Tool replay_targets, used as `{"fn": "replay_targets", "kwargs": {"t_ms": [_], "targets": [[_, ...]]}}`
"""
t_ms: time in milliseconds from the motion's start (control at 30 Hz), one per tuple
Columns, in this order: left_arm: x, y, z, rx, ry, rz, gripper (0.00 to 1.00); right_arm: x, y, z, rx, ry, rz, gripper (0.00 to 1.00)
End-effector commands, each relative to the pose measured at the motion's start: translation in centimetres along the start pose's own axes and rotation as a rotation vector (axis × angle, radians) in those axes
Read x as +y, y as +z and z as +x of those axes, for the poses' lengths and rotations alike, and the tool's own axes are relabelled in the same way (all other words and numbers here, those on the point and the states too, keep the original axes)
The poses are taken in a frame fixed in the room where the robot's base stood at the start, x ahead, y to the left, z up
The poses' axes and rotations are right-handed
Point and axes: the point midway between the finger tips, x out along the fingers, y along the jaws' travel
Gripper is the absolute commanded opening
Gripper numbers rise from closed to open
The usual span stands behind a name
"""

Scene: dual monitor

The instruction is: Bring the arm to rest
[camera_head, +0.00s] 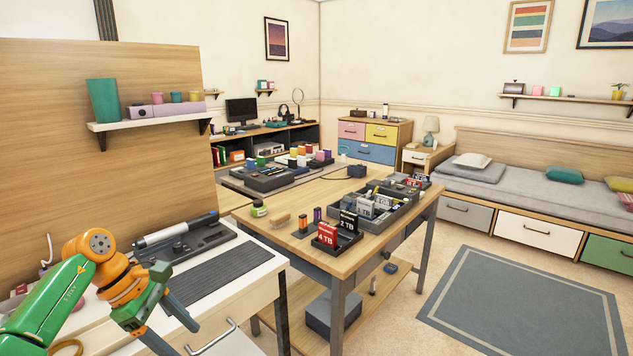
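My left arm, green and orange, comes in from the lower left over the white-topped desk (254,284). My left gripper (186,340) is near the desk's front edge. My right arm and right gripper are not in view.
On the desk, a white and dark rod-shaped tool (176,231) lies on a black tray (205,240), behind a dark ribbed mat (215,275). To the right, a wooden table (290,240) holds boxes and storage drives. Open floor with a grey rug (520,305) lies farther right.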

Motion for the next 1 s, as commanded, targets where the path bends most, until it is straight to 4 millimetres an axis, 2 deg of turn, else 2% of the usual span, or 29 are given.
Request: {"fn": "replay_targets", "kwargs": {"t_ms": [233, 367, 467, 500, 567, 633, 700, 767, 800, 867, 900, 967, 1000], "targets": [[1.1, 3.5, 3.9, -0.205, 0.024, -0.15, 0.71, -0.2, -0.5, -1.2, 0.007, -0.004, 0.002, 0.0], [1.9, 6.5, 6.9, -0.404, 0.032, -0.345, 0.71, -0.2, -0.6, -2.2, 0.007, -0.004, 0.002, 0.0], [2.7, 8.9, 9.5, -0.623, 0.023, -0.628, 0.71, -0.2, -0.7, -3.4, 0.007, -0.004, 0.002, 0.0], [3.0, 9.6, 10.5, -0.716, 0.013, -0.774, 0.71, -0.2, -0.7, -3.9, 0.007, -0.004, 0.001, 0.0], [3.5, 9.6, 12.2, -0.861, -0.005, -1.05, 0.71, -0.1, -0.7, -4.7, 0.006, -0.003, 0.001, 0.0], [3.4, 7.9, 14.8, -1.035, -0.032, -1.486, 0.71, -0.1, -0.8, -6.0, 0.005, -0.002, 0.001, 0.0], [1.6, 3.8, 18.2, -1.168, -0.043, -1.981, 0.71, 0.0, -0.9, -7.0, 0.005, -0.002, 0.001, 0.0], [-0.9, 0.0, 21.0, -1.226, -0.028, -2.336, 0.71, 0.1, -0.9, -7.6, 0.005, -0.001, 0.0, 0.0], [-3.2, -2.2, 22.7, -1.246, -0.009, -2.546, 0.71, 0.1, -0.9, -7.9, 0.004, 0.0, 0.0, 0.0], [-7.0, -5.2, 25.0, -1.255, 0.035, -2.832, 0.71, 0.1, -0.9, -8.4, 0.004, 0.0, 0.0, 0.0], [-9.8, -6.9, 26.4, 1.161, -0.069, 2.791, 0.71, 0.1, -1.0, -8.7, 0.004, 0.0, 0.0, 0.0], [-14.4, -9.0, 28.1, 0.987, -0.121, 2.616, 0.71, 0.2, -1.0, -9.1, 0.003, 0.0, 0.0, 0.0], [-17.6, -10.2, 29.1, 0.883, -0.157, 2.503, 0.71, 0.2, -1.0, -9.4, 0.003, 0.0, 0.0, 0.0]]}}
